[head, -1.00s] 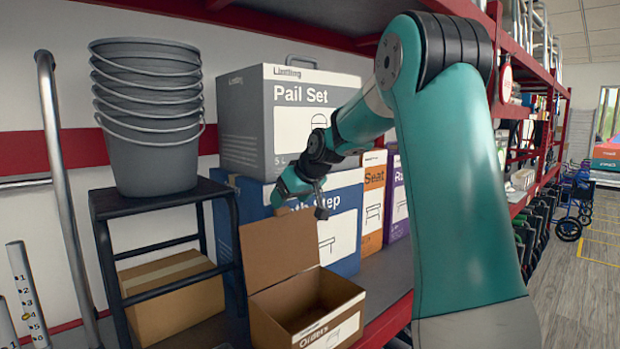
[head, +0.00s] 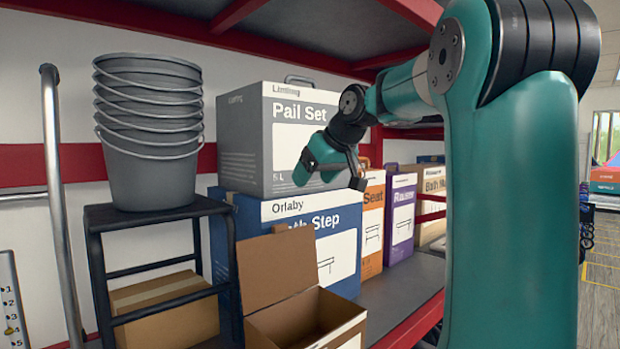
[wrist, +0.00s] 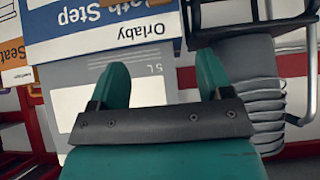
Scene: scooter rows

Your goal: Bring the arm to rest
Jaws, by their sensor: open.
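My gripper (head: 329,181) is open, with nothing between its fingers. In the head view it hangs in front of the grey Pail Set box (head: 262,140), above the blue Bath Step box (head: 310,235). The open cardboard orders box (head: 290,326) stands below it, its lid flap (head: 278,268) raised; the inside is only partly seen. In the wrist view the two teal fingers (wrist: 162,68) stand apart, with the grey box and the blue box upside down beyond them.
A stack of grey pails (head: 150,130) stands on a black step stool (head: 150,213) at left, with a cardboard box (head: 160,305) under it. Orange (head: 373,225) and purple (head: 400,220) boxes stand to the right. A red shelf beam (head: 290,45) runs overhead.

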